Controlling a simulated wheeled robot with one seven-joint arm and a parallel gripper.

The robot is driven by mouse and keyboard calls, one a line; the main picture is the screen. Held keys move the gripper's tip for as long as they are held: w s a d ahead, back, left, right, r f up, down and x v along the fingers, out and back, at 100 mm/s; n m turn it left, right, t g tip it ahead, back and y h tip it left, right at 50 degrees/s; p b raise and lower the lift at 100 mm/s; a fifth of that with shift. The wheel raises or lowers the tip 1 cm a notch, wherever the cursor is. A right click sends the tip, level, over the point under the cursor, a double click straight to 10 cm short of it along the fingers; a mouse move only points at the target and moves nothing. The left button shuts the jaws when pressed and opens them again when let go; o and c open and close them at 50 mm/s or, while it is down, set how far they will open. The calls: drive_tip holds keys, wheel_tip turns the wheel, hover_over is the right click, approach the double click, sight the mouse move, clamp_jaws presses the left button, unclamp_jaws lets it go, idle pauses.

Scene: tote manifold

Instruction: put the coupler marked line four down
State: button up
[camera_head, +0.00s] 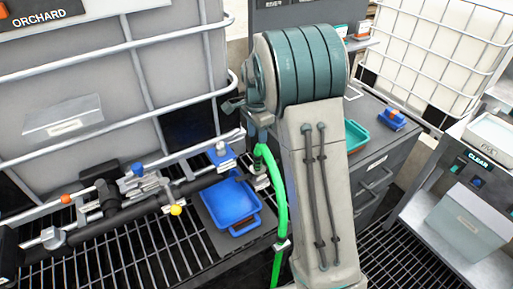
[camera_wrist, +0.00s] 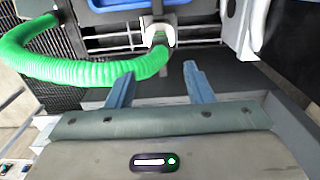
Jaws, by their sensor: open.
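A green ribbed hose (camera_head: 281,205) rises left of my arm in the head view. Its upper end meets a dark fitting (camera_head: 260,170) beside the manifold pipe. In the wrist view the green hose (camera_wrist: 90,72) curves from the left to a pale grey fitting (camera_wrist: 158,30) beyond my fingertips. No line four mark can be read on either fitting, so I cannot tell if this is the coupler. My gripper (camera_wrist: 157,80) is open, with its two blue-grey fingers apart and nothing between them.
A caged white tank (camera_head: 180,80) stands behind. A grey cabinet (camera_head: 380,165) with a teal tray (camera_head: 355,132) is at right, near a shelf cart (camera_head: 470,255).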

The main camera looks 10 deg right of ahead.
drive_tip(key=s+r+n+t, duration=0.2)
drive_tip(key=s+r+n, duration=0.6)
drive_tip(key=s, duration=0.6)
drive_tip(key=s+n+t, duration=0.1)
drive_tip(key=s+n, duration=0.5)
drive_tip(key=s, duration=0.8)
drive_tip(key=shift+r, duration=0.45)
